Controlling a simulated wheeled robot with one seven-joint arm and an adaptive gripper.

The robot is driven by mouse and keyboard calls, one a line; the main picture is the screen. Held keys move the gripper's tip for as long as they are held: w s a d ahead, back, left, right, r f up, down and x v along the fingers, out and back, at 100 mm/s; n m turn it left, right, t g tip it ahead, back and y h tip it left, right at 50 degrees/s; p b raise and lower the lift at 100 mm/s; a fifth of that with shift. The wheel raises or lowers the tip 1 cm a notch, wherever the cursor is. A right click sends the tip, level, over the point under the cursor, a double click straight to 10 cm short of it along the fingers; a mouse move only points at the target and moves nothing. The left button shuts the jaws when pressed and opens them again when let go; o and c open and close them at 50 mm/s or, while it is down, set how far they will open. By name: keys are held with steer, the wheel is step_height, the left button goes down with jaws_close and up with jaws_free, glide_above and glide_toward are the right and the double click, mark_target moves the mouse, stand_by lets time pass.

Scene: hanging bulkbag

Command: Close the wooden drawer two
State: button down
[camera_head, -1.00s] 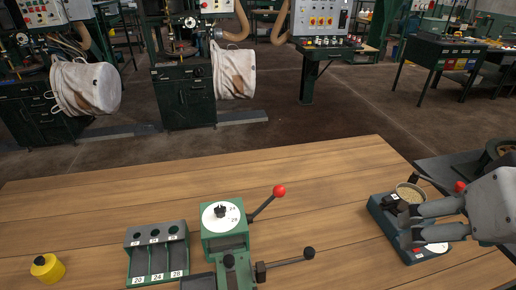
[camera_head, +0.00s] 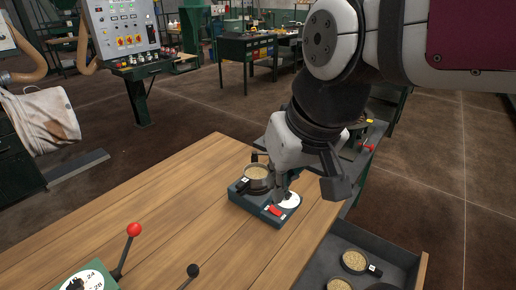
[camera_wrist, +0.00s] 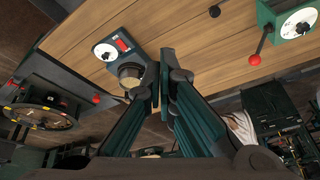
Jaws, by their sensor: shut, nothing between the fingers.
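An open wooden drawer (camera_head: 423,272) juts out at the bottom right of the head view, by the right side of the wooden table. Its inside is dark grey and its visible edge is light wood. It holds round pans of grain (camera_head: 354,261). Part of it is cut off by the frame, and no number shows on it. My gripper (camera_head: 282,188) is over the table, beyond the drawer, beside the small scale-like device. The wrist view shows its fingers (camera_wrist: 171,70) together, with nothing between them. The drawer cannot be made out in the wrist view.
The green device (camera_head: 262,208) with a pan and white dial stands near the table's right edge. A green machine (camera_head: 90,277) with a red-knobbed lever is at lower left. The middle of the wooden table (camera_head: 180,215) is clear. A grey side stand is behind my arm.

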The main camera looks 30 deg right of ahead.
steer(key=w+d+f+m+y, duration=0.1)
steer(key=w+d+f+m, duration=0.2)
steer(key=d, duration=0.5)
steer(key=d+f+m+g+b, duration=0.1)
steer(key=d+f+m, duration=0.2)
steer(key=d+m, duration=0.35)
steer(key=w+d+f+m+y, duration=0.1)
steer(key=w+d+f+m, duration=0.15)
steer(key=d, duration=0.65)
steer(key=s+d+f+m, duration=0.8)
steer(key=s+d+f, duration=0.2)
steer(key=d, duration=0.4)
steer(key=s+d+f+m+b, duration=0.1)
steer(key=s+d+f+m, duration=0.15)
steer(key=s+f, duration=0.5)
steer(key=s+d+f+m, duration=0.2)
steer(key=s+f+m, duration=0.25)
steer(key=s, duration=0.55)
steer(key=s+d+f+m+b, duration=0.1)
steer(key=s+d+f+m, duration=0.15)
steer(key=s+f, duration=0.5)
steer(key=w+a+f+p, duration=0.1)
steer(key=w+a+f, duration=0.2)
steer(key=w+f, duration=0.3)
steer(key=shift+a+f+t, duration=0.25)
steer(key=shift+f+t, duration=0.15)
steer(key=shift+f, duration=0.65)
steer(key=shift+w, duration=0.1)
